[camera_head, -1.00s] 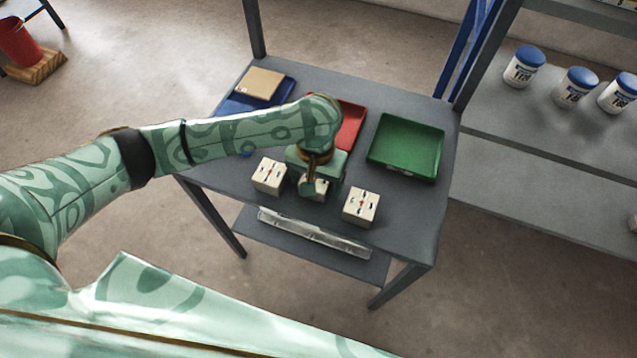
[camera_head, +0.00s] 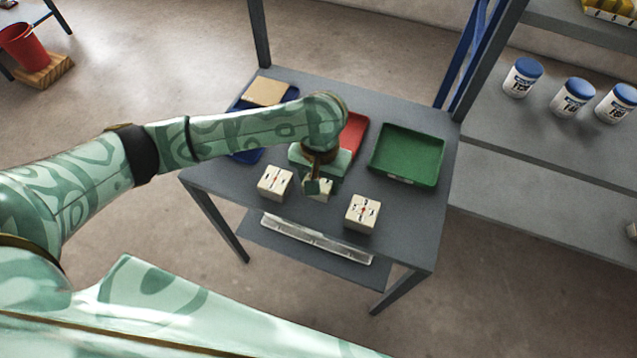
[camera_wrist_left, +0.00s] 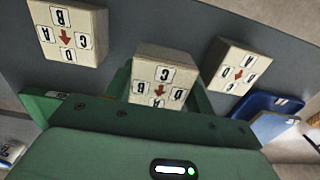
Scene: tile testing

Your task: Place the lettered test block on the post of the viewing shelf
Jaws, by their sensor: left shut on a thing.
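Three cream blocks with black letters and a red arrow are in view. My left gripper (camera_head: 317,187) is shut on the middle block (camera_head: 322,195), which is partly hidden by a finger in the head view. In the left wrist view this held block (camera_wrist_left: 160,80) sits between the green fingers, showing C, B and A around its arrow. The left block (camera_head: 276,183) and right block (camera_head: 362,212) stand apart on the grey table (camera_head: 410,225). I cannot tell how far the held block is above the table. My right gripper is not in view. No post is recognisable.
A green tray (camera_head: 408,156), a red tray (camera_head: 354,135) and a blue tray (camera_head: 247,155) lie behind the blocks. A tan board (camera_head: 266,91) is at the back left. Grey shelving with white blue-lidded jars (camera_head: 572,97) stands at the right.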

